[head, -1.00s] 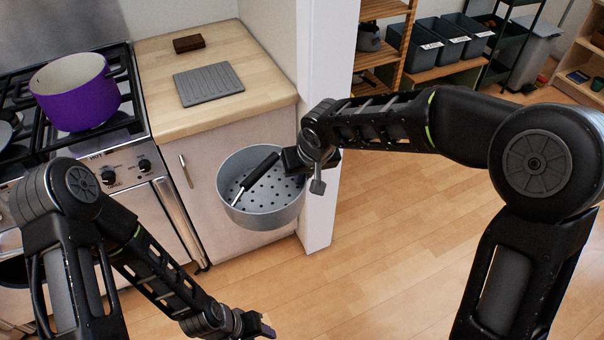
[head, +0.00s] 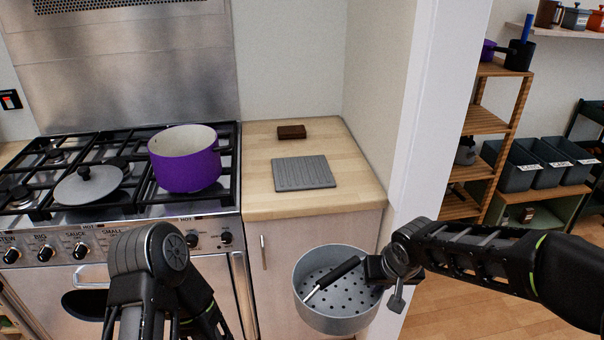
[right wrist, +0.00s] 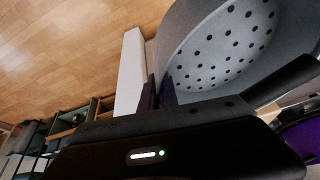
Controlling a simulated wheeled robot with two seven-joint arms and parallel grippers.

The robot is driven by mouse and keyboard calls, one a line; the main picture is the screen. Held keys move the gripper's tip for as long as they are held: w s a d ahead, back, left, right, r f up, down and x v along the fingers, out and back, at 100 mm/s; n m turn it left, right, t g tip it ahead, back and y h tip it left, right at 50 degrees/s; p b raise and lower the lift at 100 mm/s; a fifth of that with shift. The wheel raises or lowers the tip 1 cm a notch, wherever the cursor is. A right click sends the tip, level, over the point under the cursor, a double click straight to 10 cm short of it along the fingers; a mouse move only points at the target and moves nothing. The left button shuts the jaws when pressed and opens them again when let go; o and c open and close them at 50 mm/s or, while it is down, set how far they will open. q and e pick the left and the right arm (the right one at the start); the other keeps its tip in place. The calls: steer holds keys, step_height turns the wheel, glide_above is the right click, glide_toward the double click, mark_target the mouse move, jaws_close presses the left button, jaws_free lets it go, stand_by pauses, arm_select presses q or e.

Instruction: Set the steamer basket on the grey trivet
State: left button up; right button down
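The steamer basket (head: 318,312) is a grey perforated pan with a black-gripped handle (head: 338,275) lying across its inside. My right gripper (head: 376,272) is at the basket's right rim and appears shut on it, holding it in the air in front of the cabinet. The right wrist view shows the basket's perforated inside (right wrist: 225,50) close against the gripper's fingers (right wrist: 158,92). The grey trivet (head: 304,173) is a ribbed slab lying flat and bare on the wooden counter, above and beyond the basket. My left arm shows at the bottom left; its gripper is out of view.
A purple pot (head: 186,168) and a grey lid (head: 89,185) sit on the cooker left of the wooden counter (head: 258,195). A small brown block (head: 291,131) lies behind the trivet. A white wall end (head: 432,120) bounds the counter on the right.

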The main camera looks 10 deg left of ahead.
steer(key=shift+d, duration=0.1)
steer(key=s+d+m, duration=0.1)
steer(key=d+m, duration=0.1)
steer(key=d, duration=1.1)
steer(key=shift+s+f+h, duration=0.2)
steer(key=shift+s+h, duration=0.1)
steer(key=shift+s, duration=0.05)
